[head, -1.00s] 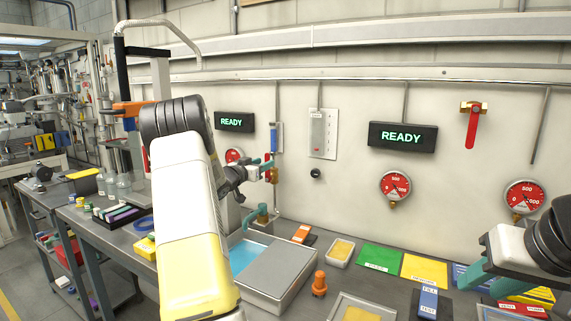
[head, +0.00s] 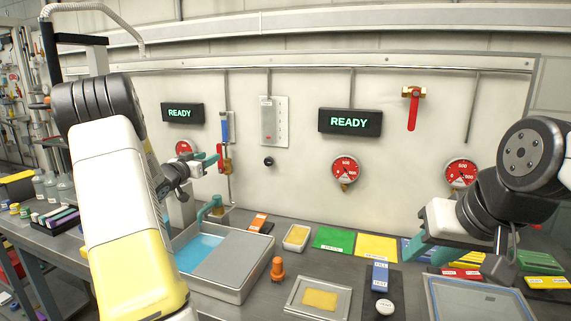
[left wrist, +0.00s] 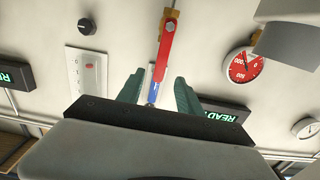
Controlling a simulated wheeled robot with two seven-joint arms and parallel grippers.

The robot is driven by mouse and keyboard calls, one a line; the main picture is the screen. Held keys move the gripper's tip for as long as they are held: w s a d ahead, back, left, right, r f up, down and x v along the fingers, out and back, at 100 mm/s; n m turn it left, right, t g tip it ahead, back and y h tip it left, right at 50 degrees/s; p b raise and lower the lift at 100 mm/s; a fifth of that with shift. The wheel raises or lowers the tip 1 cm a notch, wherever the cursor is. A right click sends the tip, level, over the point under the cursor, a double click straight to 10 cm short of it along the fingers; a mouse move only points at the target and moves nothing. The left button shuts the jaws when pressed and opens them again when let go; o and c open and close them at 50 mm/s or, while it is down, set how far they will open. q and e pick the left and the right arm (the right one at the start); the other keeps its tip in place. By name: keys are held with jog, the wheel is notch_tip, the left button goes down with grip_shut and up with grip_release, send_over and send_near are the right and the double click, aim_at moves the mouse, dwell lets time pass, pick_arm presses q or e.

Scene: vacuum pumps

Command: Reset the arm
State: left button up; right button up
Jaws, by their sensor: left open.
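My left arm comes in from the left in the head view, and its left gripper (head: 212,160) is in front of the wall panel, close to the red-handled valve on the pipe (head: 224,158). In the left wrist view the teal fingers (left wrist: 158,92) are apart. The red handle (left wrist: 167,45) and a blue part (left wrist: 154,92) show beyond and between them, and I see no grip on either. My right gripper (head: 428,250) is at the right over the bench, its teal fingers apart with nothing seen between them.
A grey basin with blue liquid (head: 200,250) stands below my left gripper. An orange knob piece (head: 278,268), a tray with a yellow pad (head: 318,299) and green and yellow mats (head: 376,246) lie on the bench. Two READY displays (head: 349,121) and red gauges (head: 345,169) are on the wall.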

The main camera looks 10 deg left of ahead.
pick_arm(q)
jog(key=s+d+r+n+g+y, duration=0.1)
jog(key=s+d+r+g+y, duration=0.1)
jog(key=s+d+r, duration=0.3)
jog(key=s+d+r+n+g+y, duration=0.1)
jog(key=s+d+r+g+y, duration=0.15)
jog(key=s+d, duration=0.4)
jog(key=s+d+f+g+h, duration=0.1)
jog(key=s+d+f+g, duration=0.1)
jog(key=s+d, duration=0.4)
jog(key=s+d+f+g+h, duration=0.1)
jog(key=s+d, duration=0.5)
jog(key=s, duration=0.6)
jog(key=s+d+f+m+g+h, duration=0.1)
jog(key=s+d+f+g+h, duration=0.1)
jog(key=s+d+f+g, duration=0.2)
jog(key=s+d, duration=0.3)
jog(key=s, duration=0.3)
jog(key=shift+f, duration=0.35)
